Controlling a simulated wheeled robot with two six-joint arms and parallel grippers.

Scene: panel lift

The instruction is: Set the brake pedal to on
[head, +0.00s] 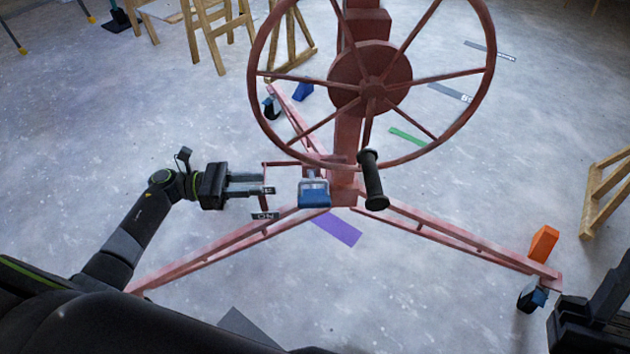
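The brake pedal (314,196) is a blue pad with a pale bracket on top, at the foot of the red lift's post. A thin red frame left of it carries an ON plate (265,216) below and another plate (269,191) above, whose text is partly hidden. The pad sits at about the height between the two plates in the picture. My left gripper (262,185) points right, its fingertips at the upper plate, left of the pedal and apart from it. Its finger gap is unclear. My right gripper (592,322) shows only partly at the lower right edge; its fingertips cannot be made out.
The large red handwheel (371,90) with its black handle (372,180) stands above and right of the pedal. Red legs (450,238) spread out on casters (531,298). An orange block (543,243) stands by the right caster. Wooden trestles (608,190) are farther off. The floor between is mostly clear.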

